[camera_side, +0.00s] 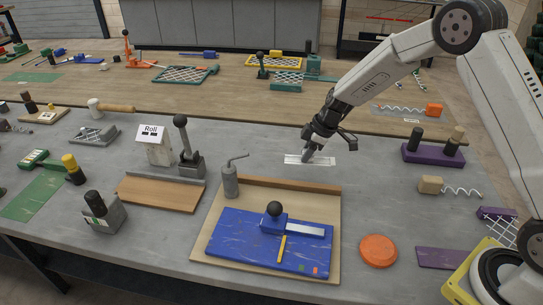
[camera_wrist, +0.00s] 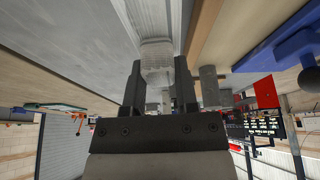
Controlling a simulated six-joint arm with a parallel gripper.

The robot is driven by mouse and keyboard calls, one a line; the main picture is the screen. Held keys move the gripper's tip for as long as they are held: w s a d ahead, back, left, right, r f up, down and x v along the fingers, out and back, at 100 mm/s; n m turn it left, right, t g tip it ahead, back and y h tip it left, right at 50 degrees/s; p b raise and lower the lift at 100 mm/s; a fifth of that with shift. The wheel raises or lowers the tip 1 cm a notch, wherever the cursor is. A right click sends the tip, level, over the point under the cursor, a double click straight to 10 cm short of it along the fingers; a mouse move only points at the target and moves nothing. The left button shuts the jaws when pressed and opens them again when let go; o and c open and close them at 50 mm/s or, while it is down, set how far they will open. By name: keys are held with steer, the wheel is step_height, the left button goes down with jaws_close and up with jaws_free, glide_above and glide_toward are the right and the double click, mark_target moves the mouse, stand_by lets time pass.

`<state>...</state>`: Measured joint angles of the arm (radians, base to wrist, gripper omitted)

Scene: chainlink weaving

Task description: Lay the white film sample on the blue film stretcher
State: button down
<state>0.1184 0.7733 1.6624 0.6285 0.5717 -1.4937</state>
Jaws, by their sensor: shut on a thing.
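The white film sample (camera_side: 322,161) is a thin, pale flat strip at or just above the grey table, behind the blue film stretcher. My gripper (camera_side: 311,152) points down at it and is shut on its grey-white raised part. In the wrist view, this part sits between the two dark fingers of my gripper (camera_wrist: 159,68), and the ribbed white film sample (camera_wrist: 152,18) extends beyond them. I cannot tell whether the strip touches the table. The blue film stretcher (camera_side: 235,237) lies on a wooden board at the front, with a black knob on top; part shows in the wrist view (camera_wrist: 280,50).
A wooden strip (camera_side: 290,185) edges the board's back, beside a grey canister (camera_side: 230,182) with a bent spout. An orange disc (camera_side: 378,250) lies right of the board. A purple block (camera_side: 433,155) stands at right. Grey table is clear around the sample.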

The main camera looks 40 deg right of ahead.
steer(key=s+r, duration=0.6)
steer(key=s, duration=0.5)
steer(key=shift+r, duration=0.1)
steer(key=shift+r, duration=0.15)
stand_by(0.4)
step_height(320, 180, up, 5)
steer(key=a+m, duration=0.1)
steer(key=a, duration=2.6)
step_height(320, 180, down, 7)
steer(key=shift+s+r+m+t, duration=0.15)
steer(key=shift+s+m+t, duration=0.05)
steer(key=shift+m+t, duration=0.1)
